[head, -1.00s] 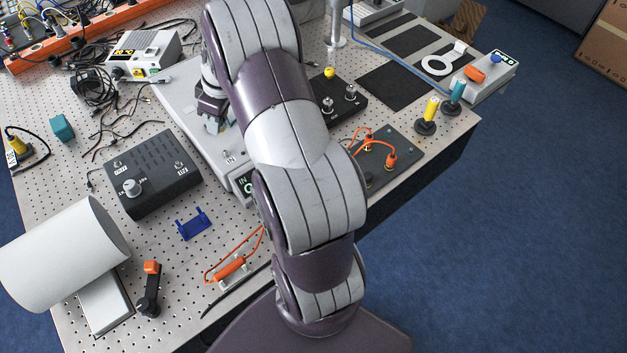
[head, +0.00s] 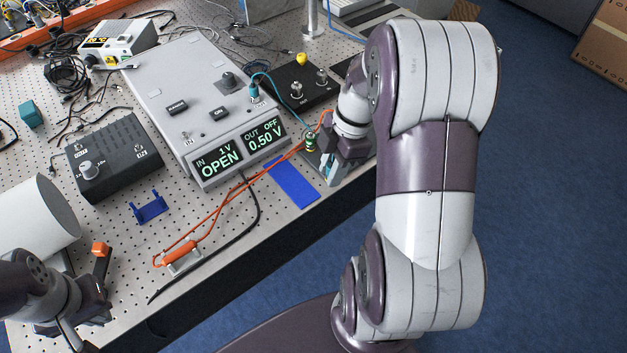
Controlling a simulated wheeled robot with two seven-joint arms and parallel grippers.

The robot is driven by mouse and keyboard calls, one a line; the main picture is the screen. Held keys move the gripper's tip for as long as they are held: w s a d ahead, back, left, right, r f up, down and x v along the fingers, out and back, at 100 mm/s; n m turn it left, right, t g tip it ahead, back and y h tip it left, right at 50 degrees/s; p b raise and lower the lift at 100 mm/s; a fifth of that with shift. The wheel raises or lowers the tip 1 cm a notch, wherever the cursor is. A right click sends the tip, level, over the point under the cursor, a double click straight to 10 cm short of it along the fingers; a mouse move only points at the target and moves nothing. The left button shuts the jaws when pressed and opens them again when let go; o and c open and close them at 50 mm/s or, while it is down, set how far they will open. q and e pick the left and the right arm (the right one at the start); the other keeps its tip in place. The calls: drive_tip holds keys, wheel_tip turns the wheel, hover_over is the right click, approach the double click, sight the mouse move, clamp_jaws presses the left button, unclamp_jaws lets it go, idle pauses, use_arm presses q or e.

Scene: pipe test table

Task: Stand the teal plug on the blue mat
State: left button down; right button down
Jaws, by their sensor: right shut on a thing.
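The blue mat (head: 293,186) lies flat near the table's front edge, bare where it shows. My right gripper (head: 329,173) points down just to its right. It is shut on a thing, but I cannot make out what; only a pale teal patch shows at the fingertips.
The instrument's displays (head: 240,147) read OPEN and 0.50 V. An orange lead (head: 215,215) crosses the table in front of them. A dark box (head: 115,160), a blue bracket (head: 149,207) and a white cylinder (head: 35,215) stand left. My right arm hides the table's right part.

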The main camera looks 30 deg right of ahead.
drive_tip(key=shift+w+a+f, duration=0.1)
drive_tip(key=shift+w+a, duration=0.1)
drive_tip(key=shift+w, duration=0.1)
drive_tip(key=p, duration=0.3)
hover_over(288, 181)
drive_tip(key=d, duration=0.1)
drive_tip(key=shift+n, duration=0.3)
wheel_tip(288, 181, down, 7)
drive_tip(key=shift+r, duration=0.15)
drive_tip(key=x, duration=0.1)
drive_tip(key=p+x, duration=0.1)
drive_tip(key=x, duration=0.1)
drive_tip(key=shift+s+d+f, duration=0.15)
drive_tip(key=shift+d+f, duration=0.15)
drive_tip(key=shift+f, duration=0.1)
drive_tip(key=shift+d+f, duration=0.1)
drive_tip(key=shift+f, duration=0.25)
drive_tip(key=c, duration=1.3)
unclamp_jaws()
drive_tip(key=shift+c, duration=0.2)
drive_tip(key=o, duration=0.4)
